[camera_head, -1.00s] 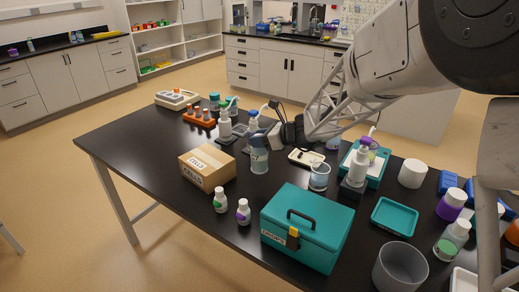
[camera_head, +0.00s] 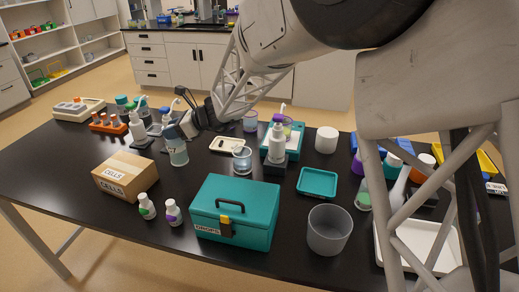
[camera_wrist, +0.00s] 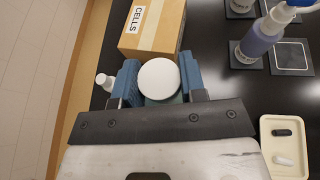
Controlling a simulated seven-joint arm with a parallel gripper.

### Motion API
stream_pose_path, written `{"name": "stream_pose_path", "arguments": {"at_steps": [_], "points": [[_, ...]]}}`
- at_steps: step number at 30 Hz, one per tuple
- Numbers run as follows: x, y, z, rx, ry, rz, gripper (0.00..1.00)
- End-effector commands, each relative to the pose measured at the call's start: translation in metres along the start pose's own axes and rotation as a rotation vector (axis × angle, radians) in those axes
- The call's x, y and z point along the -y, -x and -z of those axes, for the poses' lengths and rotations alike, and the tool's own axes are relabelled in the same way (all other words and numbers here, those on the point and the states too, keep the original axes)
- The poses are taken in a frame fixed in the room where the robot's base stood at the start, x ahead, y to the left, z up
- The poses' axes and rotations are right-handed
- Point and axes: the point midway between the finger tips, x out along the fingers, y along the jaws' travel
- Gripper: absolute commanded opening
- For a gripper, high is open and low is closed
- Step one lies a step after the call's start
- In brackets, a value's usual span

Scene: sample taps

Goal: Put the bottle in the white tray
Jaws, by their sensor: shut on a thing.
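The white tray (camera_head: 447,251) lies at the table's right side in the head view, partly hidden behind my arm. The part that shows looks empty.
A small cream tray (camera_head: 226,145) holds small items. Dispenser bottles stand behind.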

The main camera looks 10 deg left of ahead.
Motion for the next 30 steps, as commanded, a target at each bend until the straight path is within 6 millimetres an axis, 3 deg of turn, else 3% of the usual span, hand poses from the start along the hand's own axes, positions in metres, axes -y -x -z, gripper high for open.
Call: {"name": "stream_pose_path", "arguments": {"at_steps": [11,20,21,30], "points": [[0.000,0.002,-0.005,0.001,0.001,0.001,0.00],[0.000,0.017,-0.041,0.002,0.003,0.001,0.00],[0.000,0.020,-0.049,0.002,0.002,0.001,0.00],[0.017,0.072,-0.028,-0.001,-0.019,0.050,0.00]]}}
